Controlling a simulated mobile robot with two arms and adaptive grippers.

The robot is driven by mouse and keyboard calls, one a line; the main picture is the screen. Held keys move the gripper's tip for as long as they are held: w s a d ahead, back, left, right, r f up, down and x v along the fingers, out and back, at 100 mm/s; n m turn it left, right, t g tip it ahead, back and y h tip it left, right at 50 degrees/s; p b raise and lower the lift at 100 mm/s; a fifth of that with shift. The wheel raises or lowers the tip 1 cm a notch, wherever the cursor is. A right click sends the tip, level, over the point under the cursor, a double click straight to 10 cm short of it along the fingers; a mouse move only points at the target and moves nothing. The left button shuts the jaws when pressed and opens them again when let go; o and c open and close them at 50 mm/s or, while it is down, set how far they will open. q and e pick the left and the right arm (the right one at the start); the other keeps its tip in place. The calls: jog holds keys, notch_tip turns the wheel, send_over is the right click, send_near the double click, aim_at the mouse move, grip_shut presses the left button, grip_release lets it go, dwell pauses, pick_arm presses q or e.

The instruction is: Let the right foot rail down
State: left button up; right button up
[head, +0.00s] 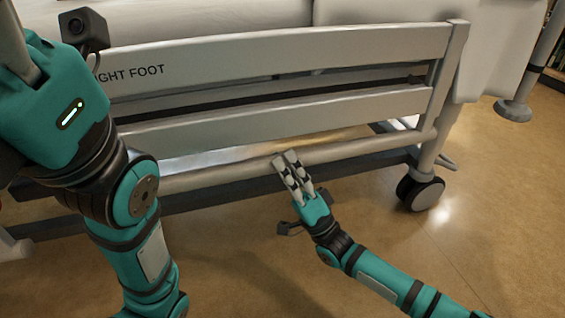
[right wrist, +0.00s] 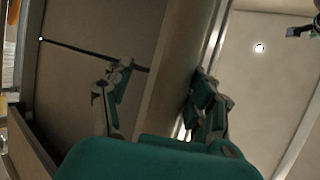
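The right foot rail (head: 270,52) is a pale slatted side panel on the bed, and it stands raised. Its lettering reads "IGHT FOOT", the start hidden behind my left arm. My right gripper (head: 286,160) is at the pale lower bar (head: 355,148) below the rail's slats. In the right wrist view its two fingers (right wrist: 158,98) are spread apart, with a pale bar (right wrist: 172,75) running between them. I cannot tell whether they touch it. My left arm crosses the left of the head view; its gripper is out of sight. No release catch can be made out clearly.
A black caster wheel (head: 420,192) stands under the rail's right end, with a small pedal-like part (head: 446,161) beside it. A grey post with a round foot (head: 513,109) stands at far right. The wooden floor (head: 475,245) in front is clear.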

jog(key=shift+f, duration=0.1)
jog(key=v, duration=1.2)
